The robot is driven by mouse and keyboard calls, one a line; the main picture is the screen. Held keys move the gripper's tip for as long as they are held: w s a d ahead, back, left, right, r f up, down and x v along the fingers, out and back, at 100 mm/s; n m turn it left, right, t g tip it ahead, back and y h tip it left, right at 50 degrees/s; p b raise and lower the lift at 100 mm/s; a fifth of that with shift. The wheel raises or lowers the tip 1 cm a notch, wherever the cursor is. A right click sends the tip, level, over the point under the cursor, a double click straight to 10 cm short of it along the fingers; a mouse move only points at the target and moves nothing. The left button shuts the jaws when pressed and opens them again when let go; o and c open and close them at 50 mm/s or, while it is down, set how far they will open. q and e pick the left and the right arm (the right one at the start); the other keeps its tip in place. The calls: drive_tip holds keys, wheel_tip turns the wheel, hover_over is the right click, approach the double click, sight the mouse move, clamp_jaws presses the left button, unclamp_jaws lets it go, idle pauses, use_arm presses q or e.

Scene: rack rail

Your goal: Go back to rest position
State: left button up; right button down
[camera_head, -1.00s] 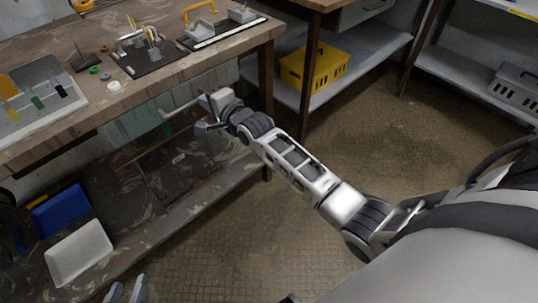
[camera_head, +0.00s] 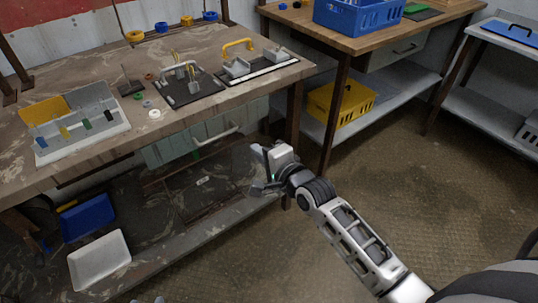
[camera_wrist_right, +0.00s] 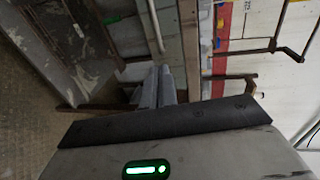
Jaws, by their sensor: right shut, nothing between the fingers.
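My right gripper (camera_head: 256,168) hangs in free air in front of the workbench's drawer, below the table top, in the head view. It is shut and empty. In the right wrist view its two fingers (camera_wrist_right: 157,88) lie together, with nothing between them, pointing at the bench. My right arm comes in from the lower right. Only a small pale tip at the bottom edge of the head view may belong to my left arm; the left gripper cannot be made out.
The workbench (camera_head: 100,165) holds a sorting tray (camera_head: 85,148), two black fixtures and small rings. Its lower shelf has a blue bin (camera_head: 87,218) and a white bin (camera_head: 100,260). A yellow crate (camera_head: 342,104) sits under the right-hand table. The floor (camera_head: 440,190) at right is clear.

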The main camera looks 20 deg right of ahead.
drive_tip(key=s+a+f+n+g, duration=0.2)
drive_tip(key=s+f+n, duration=0.2)
drive_tip(key=s+n, duration=0.5)
drive_tip(key=s+a+f+n+g, duration=0.2)
drive_tip(key=s+f+n, duration=0.2)
drive_tip(key=s+n, duration=0.4)
drive_tip(key=s, duration=0.5)
drive_tip(key=shift+s+a+n+g, duration=0.15)
drive_tip(key=shift+s+n+g, duration=0.15)
drive_tip(key=shift+n, duration=0.1)
